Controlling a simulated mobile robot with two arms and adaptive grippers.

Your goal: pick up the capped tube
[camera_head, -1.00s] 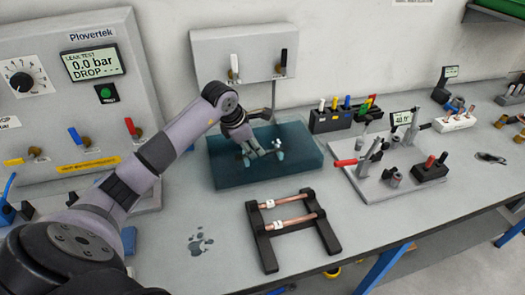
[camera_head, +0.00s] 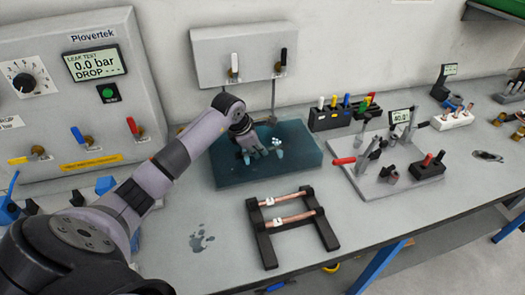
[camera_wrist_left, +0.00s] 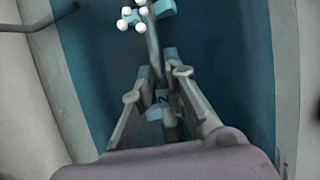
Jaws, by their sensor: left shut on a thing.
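The capped tube shows in the left wrist view as a grey tube (camera_wrist_left: 154,52) with a teal piece marked 2 (camera_wrist_left: 162,98) between my fingers. In the head view, a pale teal end piece (camera_head: 279,153) shows just right of my fingers. My left gripper (camera_head: 261,150) is at the teal tank (camera_head: 228,175), shut on the tube; its fingers in the left wrist view (camera_wrist_left: 152,95) lie on both sides of it. Most of the tube is hidden by the gripper in the head view. I cannot tell whether it touches the tank floor. My right gripper is out of view.
A black rack (camera_head: 268,245) with two copper tubes stands in front of the tank. A grey fixture plate (camera_head: 375,185) with clamps is to the right. A panel with valves (camera_head: 235,50) stands behind. A leak-test unit (camera_head: 70,120) is left. White-knobbed fitting (camera_wrist_left: 133,18) is near the tube.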

